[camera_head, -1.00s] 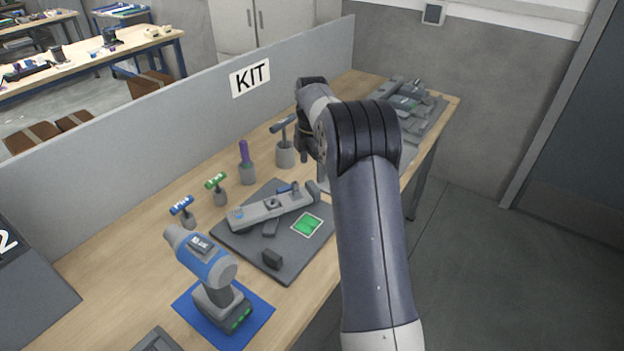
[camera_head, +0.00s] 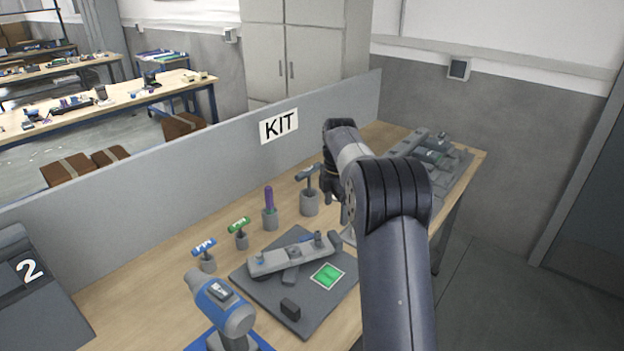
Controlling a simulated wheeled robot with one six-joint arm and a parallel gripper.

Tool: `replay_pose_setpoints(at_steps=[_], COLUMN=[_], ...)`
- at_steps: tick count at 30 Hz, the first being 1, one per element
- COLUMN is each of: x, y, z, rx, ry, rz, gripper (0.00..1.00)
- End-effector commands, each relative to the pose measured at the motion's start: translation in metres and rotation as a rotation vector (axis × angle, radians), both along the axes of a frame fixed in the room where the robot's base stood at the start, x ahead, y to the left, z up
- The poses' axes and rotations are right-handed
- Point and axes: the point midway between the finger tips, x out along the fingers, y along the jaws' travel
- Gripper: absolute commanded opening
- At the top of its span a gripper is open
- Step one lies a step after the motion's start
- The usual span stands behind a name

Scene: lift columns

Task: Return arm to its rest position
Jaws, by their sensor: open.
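My arm rises from the bottom right and bends over the workbench (camera_head: 130,305). My gripper (camera_head: 337,203) hangs pointing down over the bench, right of the hammer-like tool (camera_head: 307,178) in its grey holder. My forearm hides part of the gripper. It is open, and I see nothing held in it.
A grey mat (camera_head: 262,290) carries a long grey part (camera_head: 295,255) and a green square (camera_head: 327,276). A blue drill (camera_head: 222,305) stands in front. Several upright tools line the back. A grey tray of parts (camera_head: 455,165) lies at the far end, and a KIT partition (camera_head: 200,175) runs behind.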

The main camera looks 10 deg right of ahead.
Motion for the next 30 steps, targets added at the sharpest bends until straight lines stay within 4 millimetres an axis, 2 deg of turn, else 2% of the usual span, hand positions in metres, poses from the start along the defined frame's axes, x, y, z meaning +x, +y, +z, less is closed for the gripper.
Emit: replay_pose_setpoints(at_steps=[5, 18, 20, 30], x=[-0.001, -0.002, -0.002, -0.01], y=[0.0, -0.001, -0.001, -0.002], z=[-0.021, -0.1, -0.107, -0.106], rx=[0.001, 0.001, 0.001, 0.001], ry=[0.006, 0.007, 0.006, 0.003], rz=[-0.001, -0.002, -0.003, -0.044], gripper=[0.76, 0.76, 0.76, 0.76])
